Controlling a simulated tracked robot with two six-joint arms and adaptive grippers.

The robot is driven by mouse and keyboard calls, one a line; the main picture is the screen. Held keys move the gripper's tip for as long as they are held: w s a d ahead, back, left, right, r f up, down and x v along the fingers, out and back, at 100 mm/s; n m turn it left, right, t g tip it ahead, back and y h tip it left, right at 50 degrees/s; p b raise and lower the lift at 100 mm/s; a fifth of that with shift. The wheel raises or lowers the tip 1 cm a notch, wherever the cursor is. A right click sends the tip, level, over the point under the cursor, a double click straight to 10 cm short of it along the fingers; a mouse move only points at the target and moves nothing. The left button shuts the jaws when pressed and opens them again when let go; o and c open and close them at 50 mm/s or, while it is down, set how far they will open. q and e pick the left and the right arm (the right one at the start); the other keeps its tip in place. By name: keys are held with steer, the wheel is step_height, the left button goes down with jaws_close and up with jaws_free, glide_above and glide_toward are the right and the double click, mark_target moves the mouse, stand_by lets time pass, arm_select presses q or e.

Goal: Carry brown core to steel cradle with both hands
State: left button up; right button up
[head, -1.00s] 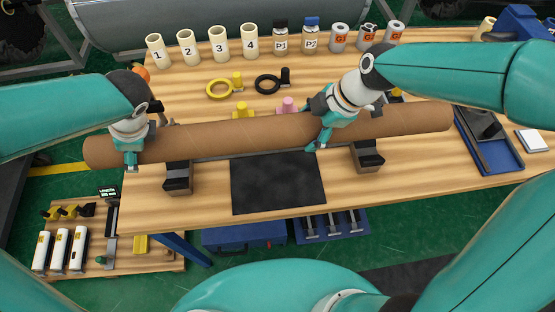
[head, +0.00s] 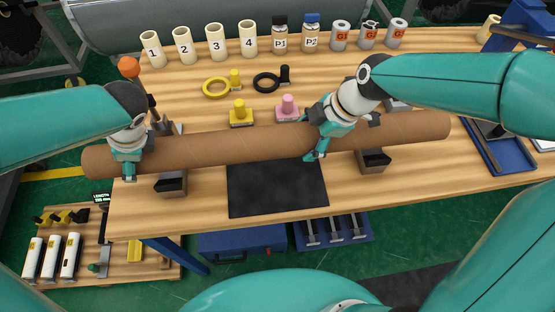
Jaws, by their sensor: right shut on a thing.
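The brown core (head: 230,148) is a long cardboard-coloured tube lying crosswise over the wooden table, its right end slightly higher in the picture. My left gripper (head: 128,160) is shut around it near its left end. My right gripper (head: 318,140) is shut around it right of its middle. The far fingers of both are hidden. Two dark-fronted blocks, left (head: 171,184) and right (head: 374,161), show under the core, with grey parts behind it; they look like the steel cradle. I cannot tell whether the core touches them.
A black mat (head: 277,190) lies between the blocks. Yellow (head: 241,115) and pink (head: 287,108) plugs stand just behind the core. Numbered cream cups (head: 216,42), jars and cans line the back. A blue tray (head: 500,150) is at the right.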

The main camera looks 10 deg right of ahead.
arm_select(q)
steer(key=shift+f, duration=0.1)
arm_select(e)
steer(key=shift+f, duration=0.1)
